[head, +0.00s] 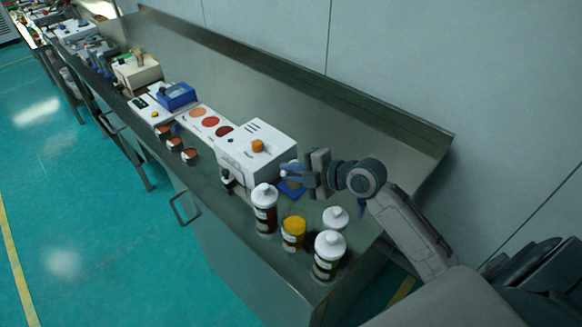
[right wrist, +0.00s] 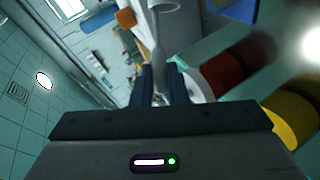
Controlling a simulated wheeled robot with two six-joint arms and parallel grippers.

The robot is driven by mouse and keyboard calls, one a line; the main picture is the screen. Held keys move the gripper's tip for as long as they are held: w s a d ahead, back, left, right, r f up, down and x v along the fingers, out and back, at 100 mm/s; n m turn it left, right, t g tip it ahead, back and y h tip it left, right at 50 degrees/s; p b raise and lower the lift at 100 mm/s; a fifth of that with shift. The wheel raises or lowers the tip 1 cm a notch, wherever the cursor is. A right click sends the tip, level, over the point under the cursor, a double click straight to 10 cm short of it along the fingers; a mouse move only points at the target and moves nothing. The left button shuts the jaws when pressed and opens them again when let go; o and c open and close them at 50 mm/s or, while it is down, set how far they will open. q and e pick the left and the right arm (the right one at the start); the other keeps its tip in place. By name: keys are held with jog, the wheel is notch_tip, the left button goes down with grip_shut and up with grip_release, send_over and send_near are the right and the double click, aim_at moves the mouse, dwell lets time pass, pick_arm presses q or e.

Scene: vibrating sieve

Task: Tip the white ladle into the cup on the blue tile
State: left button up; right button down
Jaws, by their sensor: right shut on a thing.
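My right gripper (head: 304,176) is over the workbench, just beside the white machine. In the right wrist view its two fingers (right wrist: 161,88) are closed on the thin handle of the white ladle (right wrist: 158,58). The ladle's pale round end shows at the top edge of that view, and I cannot tell whether it holds anything. The blue tile (head: 291,189) lies under the gripper, partly covered by it. A cup on the tile cannot be made out clearly; a small pale shape there may be the cup or the ladle. My left gripper is out of view.
The white machine (head: 256,153) with an orange knob stands left of the gripper. Several capped jars, including a dark red one (head: 264,209) and a yellow one (head: 293,233), stand in front. Small brown cups (head: 175,144) line the front edge. The back strip is clear.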

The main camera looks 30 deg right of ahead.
jog(key=w+d+r+m+g+y+p, duration=0.4)
jog(key=w+d+r+m+g+p, duration=0.1)
jog(key=w+r+m+p, duration=0.1)
jog(key=shift+r+m+y+p, duration=0.3)
jog(key=shift+r+m+p, duration=0.2)
jog(key=shift+r+m, duration=0.55)
jog(key=shift+f, duration=0.15)
dwell(0.6)
